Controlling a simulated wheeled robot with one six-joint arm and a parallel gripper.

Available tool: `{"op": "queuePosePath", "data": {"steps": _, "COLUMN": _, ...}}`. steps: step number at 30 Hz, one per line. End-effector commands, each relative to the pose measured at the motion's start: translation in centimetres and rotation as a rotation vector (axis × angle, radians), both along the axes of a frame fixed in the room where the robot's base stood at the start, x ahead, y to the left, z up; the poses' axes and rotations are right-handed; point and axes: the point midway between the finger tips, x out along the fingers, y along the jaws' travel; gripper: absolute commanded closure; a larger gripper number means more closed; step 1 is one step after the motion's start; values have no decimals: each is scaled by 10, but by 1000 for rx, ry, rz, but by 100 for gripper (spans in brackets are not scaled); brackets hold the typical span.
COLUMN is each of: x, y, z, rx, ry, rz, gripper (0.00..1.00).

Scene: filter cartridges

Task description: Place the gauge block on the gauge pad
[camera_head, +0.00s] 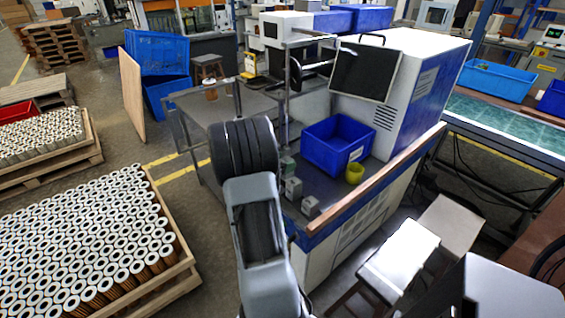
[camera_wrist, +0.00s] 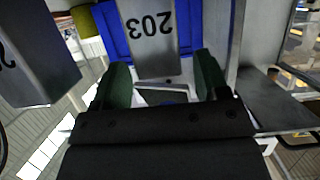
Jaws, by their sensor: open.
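In the wrist view a grey block marked 203, upside down in the picture (camera_wrist: 152,38), stands ahead of my gripper (camera_wrist: 163,84). The gripper is open, with its two green fingertips to either side of the block's near end. I cannot tell if they touch it. A second grey block (camera_wrist: 35,55) with a partly seen number is at the left. In the head view several small grey blocks (camera_head: 293,187) stand on the machine's bench, right of my arm. My arm hides the gripper there. I cannot make out which block is the gauge block, nor a gauge pad.
A wooden rail (camera_head: 372,180) runs along the bench's front edge. A monitor (camera_head: 364,71) hangs above the bin. Pallets of cartridges (camera_head: 85,245) are at the left.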

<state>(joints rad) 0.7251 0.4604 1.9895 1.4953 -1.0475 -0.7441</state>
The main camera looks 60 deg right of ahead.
Motion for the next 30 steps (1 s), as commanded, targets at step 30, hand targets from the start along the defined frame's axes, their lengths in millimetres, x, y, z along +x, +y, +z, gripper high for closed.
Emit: {"op": "queuePosePath", "data": {"steps": 30, "x": 36, "y": 107, "z": 45, "rx": -1, "ry": -3, "rz": 4, "gripper": 32}}
